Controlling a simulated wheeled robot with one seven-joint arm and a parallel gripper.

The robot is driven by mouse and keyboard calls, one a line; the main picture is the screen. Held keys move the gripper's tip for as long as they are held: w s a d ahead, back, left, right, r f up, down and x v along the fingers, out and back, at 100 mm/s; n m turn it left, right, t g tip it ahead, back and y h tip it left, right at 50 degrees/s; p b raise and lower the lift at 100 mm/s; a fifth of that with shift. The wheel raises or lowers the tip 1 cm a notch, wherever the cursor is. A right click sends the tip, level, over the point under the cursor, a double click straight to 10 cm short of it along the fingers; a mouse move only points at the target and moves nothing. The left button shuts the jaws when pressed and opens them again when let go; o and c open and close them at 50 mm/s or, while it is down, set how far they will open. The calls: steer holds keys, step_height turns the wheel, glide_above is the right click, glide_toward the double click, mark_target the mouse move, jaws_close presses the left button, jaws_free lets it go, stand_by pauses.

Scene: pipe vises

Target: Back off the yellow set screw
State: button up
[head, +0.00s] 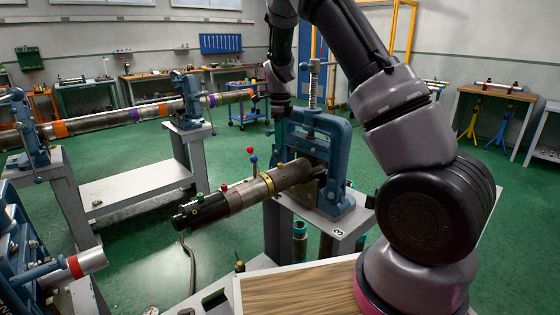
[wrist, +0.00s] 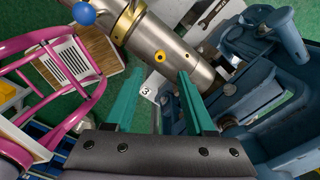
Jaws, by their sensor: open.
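The yellow set screw (wrist: 160,56) is a small yellow ring with a dark centre on the side of a grey metal pipe (wrist: 178,48) in the wrist view. My gripper (wrist: 160,73) is open and empty, its two teal fingers apart. The screw appears between and just beyond the fingertips, not gripped; the depth gap is hard to tell. In the head view the pipe (head: 288,176) is clamped in a blue vise (head: 335,185) and sticks out to the left.
A blue ball knob (wrist: 83,13) stands off the pipe at upper left. The blue vise body (wrist: 265,95) fills the right of the wrist view. A pink tubular frame (wrist: 75,45) is at left. Red screw (head: 224,188) is further along the pipe. A wooden top (head: 300,290) lies in front.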

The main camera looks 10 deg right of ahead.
mark_target(280, 164)
step_height(280, 164, down, 8)
steer(key=shift+c, duration=0.2)
jaws_close()
